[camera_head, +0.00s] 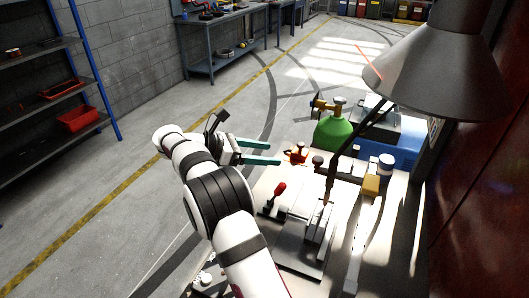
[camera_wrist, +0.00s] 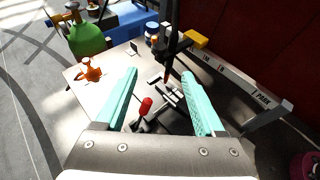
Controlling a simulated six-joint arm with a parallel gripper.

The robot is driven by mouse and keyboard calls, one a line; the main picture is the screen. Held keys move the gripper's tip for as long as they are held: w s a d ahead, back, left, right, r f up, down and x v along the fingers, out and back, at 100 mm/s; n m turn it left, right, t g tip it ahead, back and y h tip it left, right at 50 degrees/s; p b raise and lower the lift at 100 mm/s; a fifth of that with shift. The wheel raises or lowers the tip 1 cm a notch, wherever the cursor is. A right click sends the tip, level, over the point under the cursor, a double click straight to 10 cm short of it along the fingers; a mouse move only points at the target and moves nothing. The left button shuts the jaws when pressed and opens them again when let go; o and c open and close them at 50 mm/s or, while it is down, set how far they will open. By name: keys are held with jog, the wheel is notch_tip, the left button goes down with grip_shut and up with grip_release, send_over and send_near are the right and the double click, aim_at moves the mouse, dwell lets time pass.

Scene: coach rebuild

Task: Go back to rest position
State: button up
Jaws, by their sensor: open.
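My gripper (camera_head: 262,152) is open, with two teal fingers apart and nothing between them. In the head view it is raised at the left side of the workbench (camera_head: 262,186), with the white and black arm behind it. In the wrist view my gripper (camera_wrist: 160,98) points over the bench, and a red-handled clamp (camera_wrist: 145,107) shows between and beyond the fingers. The clamp also shows in the head view (camera_head: 279,189), beside a grey metal fixture (camera_head: 296,255).
A green gas bottle (camera_head: 335,133), a small orange object (camera_head: 297,153), a blue box (camera_head: 395,152) and a yellow block (camera_head: 371,185) stand on or by the bench. A large lamp (camera_head: 435,75) hangs over its right side. Open floor lies left of the bench.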

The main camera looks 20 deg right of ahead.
jog(key=s+a+r+m+g+y, duration=0.1)
jog(key=s+m+y, duration=0.35)
jog(key=s, duration=0.45)
jog(key=s+a+r+m+y, duration=0.1)
jog(key=s+a+m+y, duration=0.15)
jog(key=s+m, duration=0.55)
jog(key=s+a+f+m+y, duration=0.3)
jog(key=s+a+m+y, duration=0.1)
jog(key=s, duration=0.6)
jog(key=s+a+f+m+y, duration=0.3)
jog(key=s+a+m, duration=0.4)
jog(key=s, duration=0.4)
jog(key=shift+s+t+y, duration=0.25)
jog(key=shift+t+y, duration=0.15)
jog(key=shift+y, duration=0.2)
